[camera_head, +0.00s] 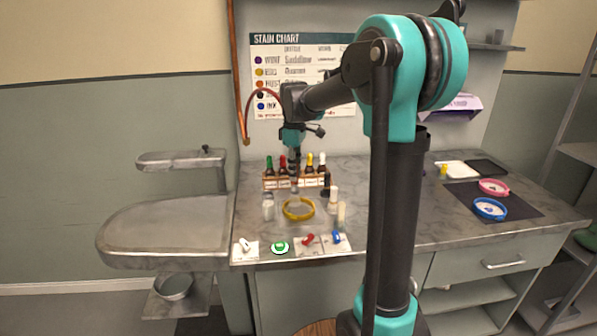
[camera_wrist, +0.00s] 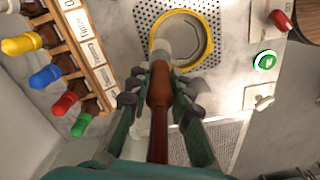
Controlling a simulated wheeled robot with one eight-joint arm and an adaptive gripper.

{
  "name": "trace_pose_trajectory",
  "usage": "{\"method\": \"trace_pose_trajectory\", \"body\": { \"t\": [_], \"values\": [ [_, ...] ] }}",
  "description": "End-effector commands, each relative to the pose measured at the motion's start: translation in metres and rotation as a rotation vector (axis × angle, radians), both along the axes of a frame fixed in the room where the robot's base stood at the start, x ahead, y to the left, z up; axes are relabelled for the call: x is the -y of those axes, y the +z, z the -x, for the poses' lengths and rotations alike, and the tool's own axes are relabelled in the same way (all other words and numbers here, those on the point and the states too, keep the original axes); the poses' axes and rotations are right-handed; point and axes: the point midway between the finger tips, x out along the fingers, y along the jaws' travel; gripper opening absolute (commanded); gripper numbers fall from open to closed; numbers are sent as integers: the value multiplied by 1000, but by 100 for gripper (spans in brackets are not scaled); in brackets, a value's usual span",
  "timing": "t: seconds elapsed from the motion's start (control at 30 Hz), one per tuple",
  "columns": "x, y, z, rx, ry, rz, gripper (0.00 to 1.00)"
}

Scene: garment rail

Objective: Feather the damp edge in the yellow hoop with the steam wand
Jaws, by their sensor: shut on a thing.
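The yellow hoop (camera_head: 299,219) lies flat on the grey worktop. In the wrist view the hoop (camera_wrist: 210,40) sits over a perforated plate, with pale cloth inside it. My gripper (camera_head: 294,160) points down behind and above the hoop. In the wrist view my gripper (camera_wrist: 152,97) is shut on the steam wand (camera_wrist: 158,88), which has a brown handle and a whitish head. The wand head overlaps the near left part of the hoop in that view; I cannot tell its height above the cloth. No damp edge can be made out.
A wooden rack (camera_head: 283,183) of bottles with coloured caps stands behind the hoop. Blue (camera_head: 490,217) and pink hoops (camera_head: 494,194) rest on a dark mat at right.

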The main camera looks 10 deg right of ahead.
Motion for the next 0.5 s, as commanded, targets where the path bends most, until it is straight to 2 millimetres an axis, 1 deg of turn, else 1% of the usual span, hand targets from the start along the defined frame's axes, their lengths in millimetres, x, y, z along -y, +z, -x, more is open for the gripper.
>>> {"method": "trace_pose_trajectory", "body": {
  "t": [0.1,0.27,0.5],
  "values": [
    [-4,0,0,0,1,0,0],
    [-6,0,1,0,0,0,0],
    [-14,0,6,0,0,0,0]
  ]
}}
